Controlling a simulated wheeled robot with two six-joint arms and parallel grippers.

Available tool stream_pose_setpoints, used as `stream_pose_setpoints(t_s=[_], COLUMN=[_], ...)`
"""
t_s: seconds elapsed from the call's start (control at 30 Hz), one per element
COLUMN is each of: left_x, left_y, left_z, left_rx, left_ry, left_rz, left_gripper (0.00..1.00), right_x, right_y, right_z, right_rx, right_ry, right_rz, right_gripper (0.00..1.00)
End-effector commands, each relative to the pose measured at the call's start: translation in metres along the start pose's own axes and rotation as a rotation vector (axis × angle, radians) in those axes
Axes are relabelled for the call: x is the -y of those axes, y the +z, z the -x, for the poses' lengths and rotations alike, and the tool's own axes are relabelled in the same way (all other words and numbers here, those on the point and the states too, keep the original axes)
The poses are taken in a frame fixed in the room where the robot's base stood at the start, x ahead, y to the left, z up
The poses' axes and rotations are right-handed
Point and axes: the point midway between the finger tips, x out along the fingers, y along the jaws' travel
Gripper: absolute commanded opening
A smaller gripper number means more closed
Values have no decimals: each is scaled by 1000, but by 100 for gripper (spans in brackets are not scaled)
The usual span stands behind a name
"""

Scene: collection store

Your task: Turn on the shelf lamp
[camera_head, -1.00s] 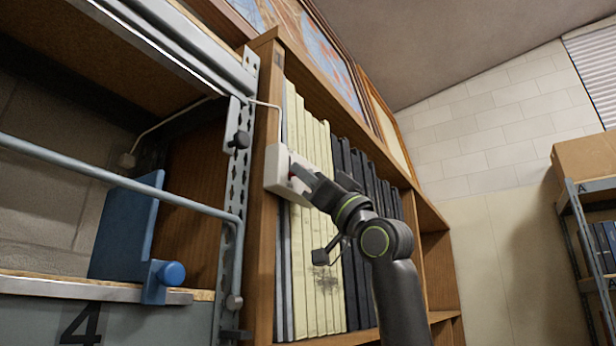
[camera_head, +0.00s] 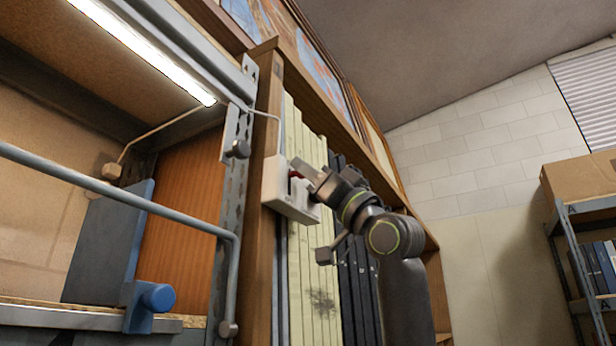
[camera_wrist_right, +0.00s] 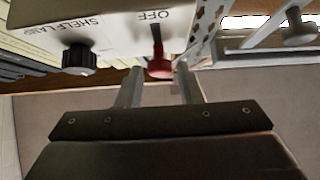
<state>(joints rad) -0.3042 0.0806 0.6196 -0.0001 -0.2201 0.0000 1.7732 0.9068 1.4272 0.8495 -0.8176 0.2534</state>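The shelf lamp (camera_head: 150,52) is a bright lit strip under the upper shelf at the upper left of the head view. Its white switch box (camera_head: 272,184) is on the bookcase's front upright. In the wrist view the box (camera_wrist_right: 140,30) bears "SHELF LAMP" and "OFF" lettering, a black knob (camera_wrist_right: 78,59) and a red switch lever (camera_wrist_right: 159,67). My right gripper (camera_wrist_right: 160,82) is open, its two fingers apart, with the lever's red end at the gap between the tips. I cannot tell whether they touch it. My left gripper is not in view.
A blue bookend (camera_head: 110,240) and a grey rail (camera_head: 110,188) are at the left. Pale and dark volumes (camera_head: 312,270) stand behind my right arm. A cable (camera_head: 160,128) runs along the shelf. A cardboard box (camera_head: 580,180) tops a rack at the right.

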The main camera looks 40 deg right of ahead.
Motion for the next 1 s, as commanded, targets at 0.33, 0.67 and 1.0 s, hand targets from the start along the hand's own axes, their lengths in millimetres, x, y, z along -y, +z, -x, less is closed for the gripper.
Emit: stream_pose_setpoints(t_s=[0.33,0.67,1.0], left_x=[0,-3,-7], left_y=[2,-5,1], left_z=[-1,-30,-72], left_rx=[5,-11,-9], left_ry=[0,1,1], left_rz=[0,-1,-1], left_gripper=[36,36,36], right_x=[0,0,0], right_y=[2,6,5], right_z=[1,39,102], right_rx=[4,2,2], right_ry=[-2,-1,0], right_rz=[-1,2,2], right_gripper=[43,43,43])
